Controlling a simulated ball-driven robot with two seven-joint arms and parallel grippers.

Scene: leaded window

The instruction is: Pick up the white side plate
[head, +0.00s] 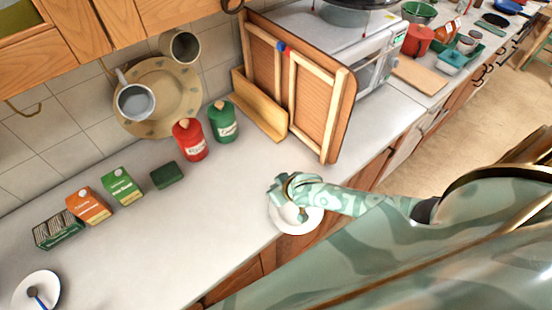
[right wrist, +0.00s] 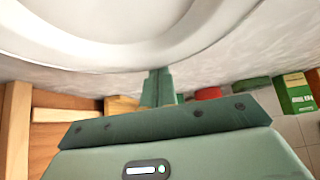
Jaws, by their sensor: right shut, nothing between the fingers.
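A white plate (head: 297,224) lies at the front edge of the counter in the head view, partly covered by my right gripper (head: 290,188). In the right wrist view the white plate (right wrist: 130,40) fills the top, very close, with its curved rim showing. My right gripper's fingers (right wrist: 158,88) are shut together with nothing between them, near the plate. Whether they touch the plate I cannot tell. A second white plate (head: 47,281) with a blue-headed utensil (head: 36,294) on it is at the lower left. My left gripper is not in view.
A wooden framed panel (head: 318,95) stands behind my right gripper, near a microwave (head: 385,62). Red (head: 189,140) and green (head: 222,120) canisters, a dark green block (head: 167,175) and small boxes (head: 122,186) line the back. The counter's left middle (head: 170,240) is clear.

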